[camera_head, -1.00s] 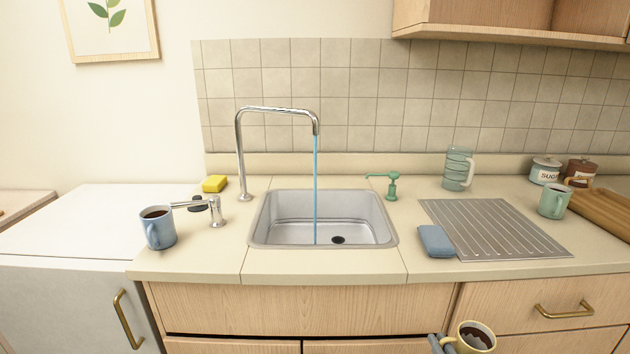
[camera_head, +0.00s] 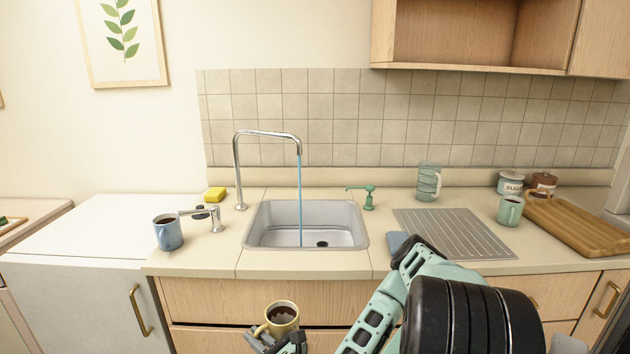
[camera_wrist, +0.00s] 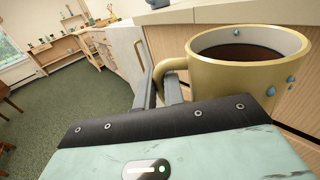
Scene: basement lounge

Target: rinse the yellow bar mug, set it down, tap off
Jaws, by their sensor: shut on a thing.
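The yellow mug (camera_head: 282,318) is upright in front of the cabinet doors, below the counter edge, with dark liquid inside. It fills the right of the wrist view (camera_wrist: 245,72), with drops on its outside. My gripper (camera_head: 264,338) is shut on its handle; the fingers (camera_wrist: 162,88) show at the handle in the wrist view. The chrome tap (camera_head: 268,133) runs a blue stream (camera_head: 300,195) into the steel sink (camera_head: 257,228). A chrome lever (camera_head: 215,216) stands on the counter left of the sink.
A blue mug (camera_head: 168,235) with dark liquid stands close to the lever. The ribbed drainboard (camera_head: 450,230) is mostly bare.

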